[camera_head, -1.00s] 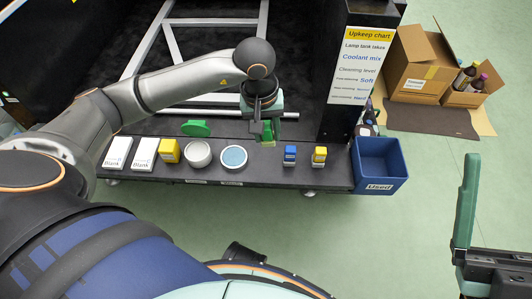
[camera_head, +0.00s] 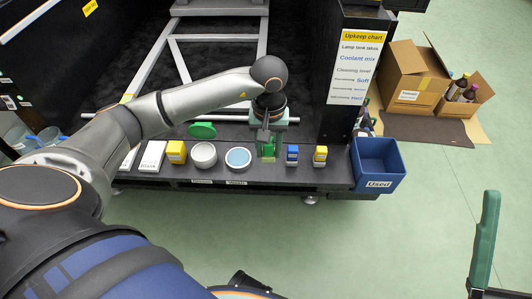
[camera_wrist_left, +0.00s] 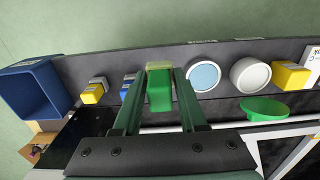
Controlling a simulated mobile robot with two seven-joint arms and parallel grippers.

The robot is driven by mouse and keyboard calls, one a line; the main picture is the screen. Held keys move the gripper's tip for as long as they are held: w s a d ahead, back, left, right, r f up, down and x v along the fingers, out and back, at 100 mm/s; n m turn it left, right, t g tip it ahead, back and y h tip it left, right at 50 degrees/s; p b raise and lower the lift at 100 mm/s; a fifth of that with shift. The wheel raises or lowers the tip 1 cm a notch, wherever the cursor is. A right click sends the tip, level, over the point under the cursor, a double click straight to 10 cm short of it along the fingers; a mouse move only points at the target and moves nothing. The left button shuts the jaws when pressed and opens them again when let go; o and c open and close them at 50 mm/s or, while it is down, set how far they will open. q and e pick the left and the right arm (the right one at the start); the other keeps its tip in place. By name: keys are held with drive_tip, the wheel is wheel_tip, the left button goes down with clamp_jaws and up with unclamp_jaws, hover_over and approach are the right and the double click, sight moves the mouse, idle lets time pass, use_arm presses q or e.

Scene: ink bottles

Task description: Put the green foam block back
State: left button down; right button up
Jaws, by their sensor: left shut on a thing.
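My left gripper (camera_head: 267,142) is shut on the green foam block (camera_head: 269,151), over the dark shelf between the round blue-topped dish and the small blue box. In the left wrist view the block (camera_wrist_left: 159,92), with a paler yellowish end, sits between the two green fingers of the left gripper (camera_wrist_left: 160,98). I cannot tell whether the block touches the shelf. One green finger of my right gripper (camera_head: 484,240) shows at the right edge, away from the shelf. Its other finger is out of view.
On the dark shelf (camera_head: 265,181) stand a blue-topped dish (camera_head: 238,158), a grey-white dish (camera_head: 203,155), yellow boxes (camera_head: 176,152) (camera_head: 320,155), a blue box (camera_head: 292,154) and a green disc (camera_head: 202,131). A blue "Used" bin (camera_head: 379,164) hangs at right. Cardboard boxes (camera_head: 410,75) stand beyond.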

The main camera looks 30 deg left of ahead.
use_arm(q)
drive_tip(key=w+a+f, duration=0.1)
drive_tip(key=f, duration=0.1)
drive_tip(key=w+a+f+b, duration=0.1)
drive_tip(key=w+f, duration=0.1)
drive_tip(key=w+a+f+b, duration=0.1)
drive_tip(key=f, duration=0.1)
drive_tip(key=shift+w+a+f, duration=0.1)
drive_tip(key=shift+w+a, duration=0.1)
drive_tip(key=shift+a, duration=0.15)
drive_tip(key=shift+w+a+f+b, duration=0.15)
drive_tip(key=shift+f+b, duration=0.7)
drive_tip(key=shift+f, duration=0.75)
use_arm(e)
drive_tip(key=shift+m+g, duration=0.3)
drive_tip(key=shift+a+f, duration=0.15)
drive_tip(key=shift+f, duration=1.05)
drive_tip(key=shift+a+f, duration=0.15)
drive_tip(key=shift+f, duration=1)
use_arm(q)
drive_tip(key=shift+f, duration=0.15)
drive_tip(key=c, duration=0.9)
unclamp_jaws()
drive_tip(key=o, duration=0.4)
drive_tip(key=shift+o, duration=0.2)
